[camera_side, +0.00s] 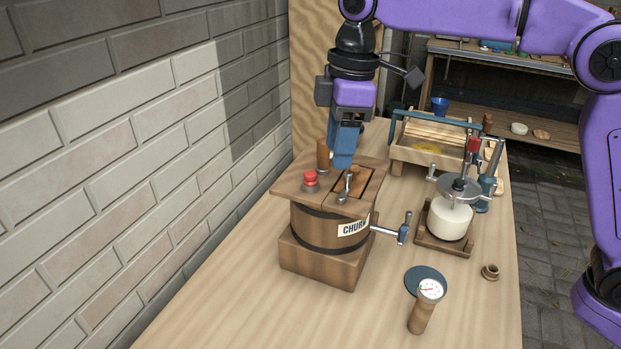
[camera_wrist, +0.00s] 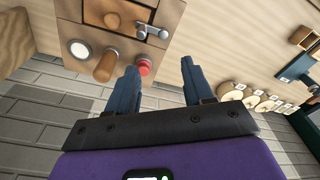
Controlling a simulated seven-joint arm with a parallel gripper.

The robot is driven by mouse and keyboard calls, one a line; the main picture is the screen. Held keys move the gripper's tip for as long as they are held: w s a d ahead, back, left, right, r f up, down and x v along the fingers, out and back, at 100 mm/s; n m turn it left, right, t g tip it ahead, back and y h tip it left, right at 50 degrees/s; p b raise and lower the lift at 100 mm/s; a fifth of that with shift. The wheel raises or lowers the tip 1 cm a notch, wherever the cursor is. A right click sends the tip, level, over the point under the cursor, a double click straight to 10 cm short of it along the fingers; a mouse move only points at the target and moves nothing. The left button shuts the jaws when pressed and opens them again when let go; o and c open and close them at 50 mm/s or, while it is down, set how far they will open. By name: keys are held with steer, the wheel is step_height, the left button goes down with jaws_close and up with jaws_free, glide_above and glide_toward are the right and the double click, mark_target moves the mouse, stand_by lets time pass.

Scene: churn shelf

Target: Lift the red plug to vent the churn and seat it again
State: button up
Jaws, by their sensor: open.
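The wooden churn (camera_side: 318,227) stands on a square base, with a "CHURN" label and a dark band. The red plug (camera_side: 311,178) sits upright in a grey collar near the lid's left front corner; it also shows in the wrist view (camera_wrist: 144,67), close to the left finger's tip. My gripper (camera_side: 342,164) points down over the lid, up and right of the plug in the side view. In the wrist view my gripper (camera_wrist: 160,66) has its blue fingers spread, with nothing held between them. Whether the fingers touch the lid cannot be told.
A wooden peg (camera_side: 323,154) stands behind the plug, and a metal latch (camera_side: 345,189) lies on the lid. A crank handle (camera_side: 403,229) sticks out right. A press with a white vessel (camera_side: 451,220) and a dial gauge (camera_side: 430,290) stand right. A brick wall (camera_side: 140,150) is left.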

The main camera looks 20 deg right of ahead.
mark_target(310, 173)
steer(key=w+a, duration=0.2)
steer(key=w, duration=0.2)
steer(key=shift+n, duration=0.3)
steer(key=shift+w+a+f, duration=0.1)
steer(key=shift+a+f, duration=0.05)
steer(key=shift+f, duration=0.95)
steer(key=shift+s+a+f, duration=0.1)
steer(key=shift+a+f, duration=0.1)
steer(key=shift+f, duration=0.85)
steer(key=shift+w+a+f, duration=0.1)
steer(key=shift+a+f, duration=0.05)
steer(key=shift+f, duration=0.95)
jaws_close()
